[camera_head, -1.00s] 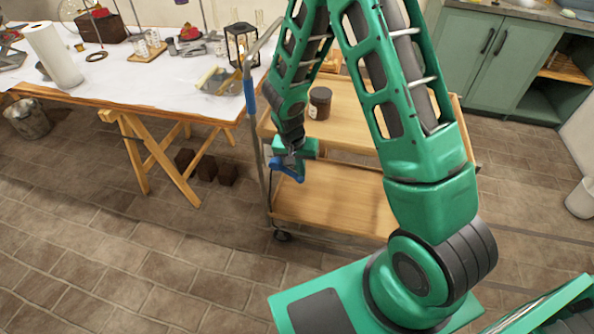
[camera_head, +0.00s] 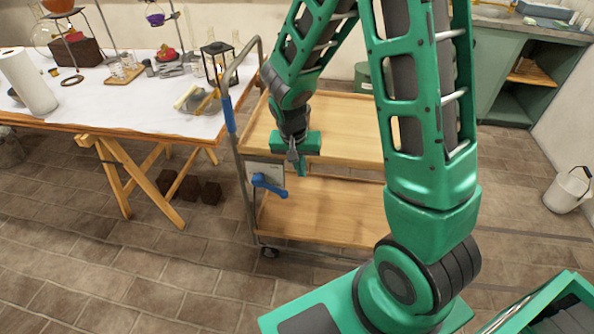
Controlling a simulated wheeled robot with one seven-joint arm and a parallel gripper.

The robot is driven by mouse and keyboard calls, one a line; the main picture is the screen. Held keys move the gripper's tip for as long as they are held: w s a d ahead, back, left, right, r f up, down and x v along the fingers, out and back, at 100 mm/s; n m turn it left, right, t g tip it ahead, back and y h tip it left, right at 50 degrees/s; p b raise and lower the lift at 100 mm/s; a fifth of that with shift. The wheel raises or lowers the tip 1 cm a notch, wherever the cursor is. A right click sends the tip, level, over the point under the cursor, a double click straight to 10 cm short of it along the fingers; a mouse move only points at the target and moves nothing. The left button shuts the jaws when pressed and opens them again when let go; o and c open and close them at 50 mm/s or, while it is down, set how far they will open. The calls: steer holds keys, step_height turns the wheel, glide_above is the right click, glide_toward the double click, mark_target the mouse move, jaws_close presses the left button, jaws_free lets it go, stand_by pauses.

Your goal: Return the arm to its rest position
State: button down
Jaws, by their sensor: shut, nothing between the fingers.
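My green arm reaches up across the right half of the head view and bends down over the wooden cart. My gripper (camera_head: 299,168) hangs at its end, pointing down, in front of the cart's near left edge. Its fingers are small and dark here; they look closed with nothing held. The cart (camera_head: 325,218) has two wooden shelves and a metal frame. A blue lever (camera_head: 268,185) on a grey plate at the cart's left side is just below and left of my gripper. Whether they touch I cannot tell.
A white-topped table (camera_head: 140,105) on wooden trestles stands at the left, with a lantern (camera_head: 215,62), a paper roll (camera_head: 28,82) and glassware. A green cabinet (camera_head: 505,75) is at the back right, a white bucket (camera_head: 567,190) at the right. Tiled floor in front is clear.

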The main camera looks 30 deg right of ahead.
stand_by(0.4)
steer(key=s+d+r+g, duration=0.1)
steer(key=s+d+r, duration=0.9)
steer(key=r, duration=0.2)
steer(key=s+r+y, duration=0.1)
steer(key=s+r, duration=0.1)
steer(key=s, duration=0.3)
steer(key=s+r, duration=0.2)
steer(key=s, duration=0.3)
steer(key=s+d+r+y, duration=0.1)
steer(key=s+r, duration=0.2)
steer(key=s, duration=0.3)
steer(key=shift+n+y, duration=0.3)
steer(key=shift+d, duration=0.1)
steer(key=shift+w+f, duration=0.3)
steer(key=shift+w, duration=0.35)
